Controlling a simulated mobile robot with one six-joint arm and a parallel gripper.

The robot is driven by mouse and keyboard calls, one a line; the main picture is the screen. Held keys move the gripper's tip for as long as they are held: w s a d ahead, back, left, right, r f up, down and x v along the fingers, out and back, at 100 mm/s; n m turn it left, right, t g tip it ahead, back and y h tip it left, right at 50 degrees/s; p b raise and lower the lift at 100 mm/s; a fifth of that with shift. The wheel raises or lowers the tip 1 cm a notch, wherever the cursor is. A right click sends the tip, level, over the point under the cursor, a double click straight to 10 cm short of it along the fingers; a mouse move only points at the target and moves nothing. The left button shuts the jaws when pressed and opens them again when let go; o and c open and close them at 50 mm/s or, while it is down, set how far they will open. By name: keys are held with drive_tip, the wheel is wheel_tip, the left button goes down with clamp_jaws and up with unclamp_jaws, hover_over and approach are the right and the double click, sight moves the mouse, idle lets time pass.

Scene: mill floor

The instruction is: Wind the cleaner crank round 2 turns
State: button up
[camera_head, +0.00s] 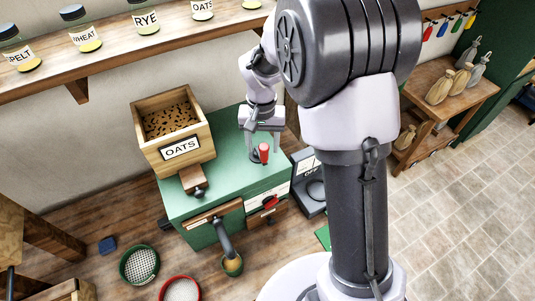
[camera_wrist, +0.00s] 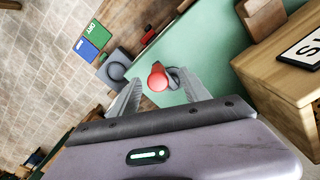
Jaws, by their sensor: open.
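The cleaner is a green cabinet (camera_head: 232,135) with a hopper of oats (camera_head: 150,150) on its left. A crank with an upright red handle (camera_head: 263,152) and a dark base stands on its green top. In the wrist view the red handle (camera_wrist: 158,77) shows between the fingertips, with a dark arm beside it. My gripper (camera_head: 262,146) is open, above and around the handle, its fingers apart on either side. The fingers also show in the wrist view (camera_wrist: 157,84). I cannot tell whether either finger touches the handle.
A red knob (camera_head: 270,202) is on the cabinet's front. Round sieves (camera_head: 139,265) lie on the floor. A grey scale-like box (camera_head: 309,183) stands right of the cabinet. A shelf of jars (camera_head: 85,40) runs above left.

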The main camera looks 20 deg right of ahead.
wheel_tip(320, 180, up, 8)
drive_tip(key=p, duration=0.5)
drive_tip(key=shift+r+p, duration=0.2)
drive_tip(key=shift+p, duration=0.2)
drive_tip(key=shift+f, duration=0.1)
drive_tip(key=shift+f+b, duration=0.15)
drive_tip(key=shift+b, duration=0.35)
drive_tip(key=s+a+f+t+b, duration=0.1)
drive_tip(key=s+f+t+b, duration=0.1)
drive_tip(key=s+f+b, duration=0.2)
drive_tip(key=s+a+f+t+y+b, duration=0.1)
drive_tip(key=s+f+b, duration=0.4)
drive_tip(key=s+b, duration=0.6)
drive_tip(key=s+a+f+t+y+b, duration=0.1)
drive_tip(key=s+f+b, duration=0.4)
drive_tip(key=b, duration=1)
drive_tip(key=shift+s+f+m+t, duration=0.3)
drive_tip(key=shift+s+t, duration=0.6)
drive_tip(key=shift+s, duration=0.25)
